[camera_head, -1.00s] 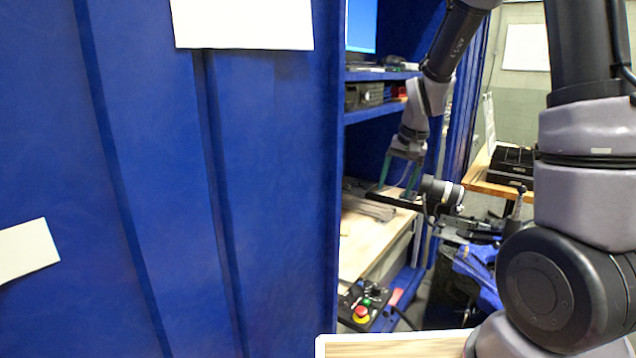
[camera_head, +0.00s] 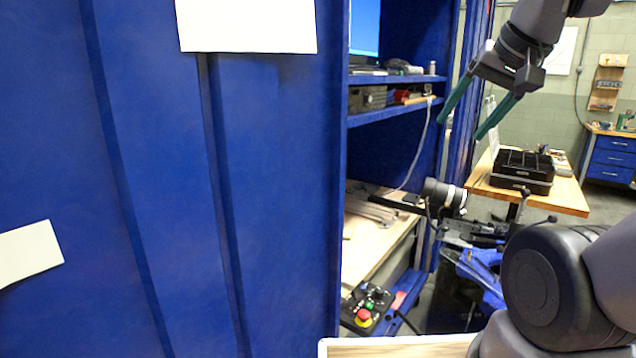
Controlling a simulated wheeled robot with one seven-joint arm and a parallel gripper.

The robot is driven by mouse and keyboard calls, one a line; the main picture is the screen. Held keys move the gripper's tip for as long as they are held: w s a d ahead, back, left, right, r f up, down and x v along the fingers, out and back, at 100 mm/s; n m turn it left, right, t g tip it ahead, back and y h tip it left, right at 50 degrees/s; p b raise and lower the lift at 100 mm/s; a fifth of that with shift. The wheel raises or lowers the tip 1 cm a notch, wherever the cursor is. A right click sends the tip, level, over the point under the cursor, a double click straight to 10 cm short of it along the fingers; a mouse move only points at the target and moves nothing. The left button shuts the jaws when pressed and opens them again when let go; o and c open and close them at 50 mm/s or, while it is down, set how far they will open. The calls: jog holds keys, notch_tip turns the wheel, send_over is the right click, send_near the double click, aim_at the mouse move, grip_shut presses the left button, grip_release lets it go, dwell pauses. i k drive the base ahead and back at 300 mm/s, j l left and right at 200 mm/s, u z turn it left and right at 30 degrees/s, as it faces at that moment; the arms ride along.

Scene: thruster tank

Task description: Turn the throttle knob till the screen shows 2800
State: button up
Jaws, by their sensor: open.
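The screen (camera_head: 365,28) is a blue display on the upper shelf of the blue cabinet, partly cut off by the cabinet side. No digits can be read on it. A control box (camera_head: 366,309) with a red button on a yellow base and small green parts sits low at the cabinet's front. I cannot tell which part, if any, is the throttle knob. My gripper (camera_head: 468,119) is open and empty, with two green fingers pointing down and left. It hangs in the air to the right of the shelves, well above the control box.
A large blue cabinet side (camera_head: 270,200) with white sheets fills the left. A black and silver cylinder (camera_head: 444,194) on a stand stands right of the wooden worktop. A wooden table (camera_head: 560,194) with a black case (camera_head: 523,170) is behind. A pale board edge (camera_head: 400,347) lies in front.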

aim_at(379, 294)
jog(key=k+l+u, duration=0.15)
jog(key=k, duration=0.3)
jog(key=k+l+u, duration=0.15)
jog(key=k, duration=0.3)
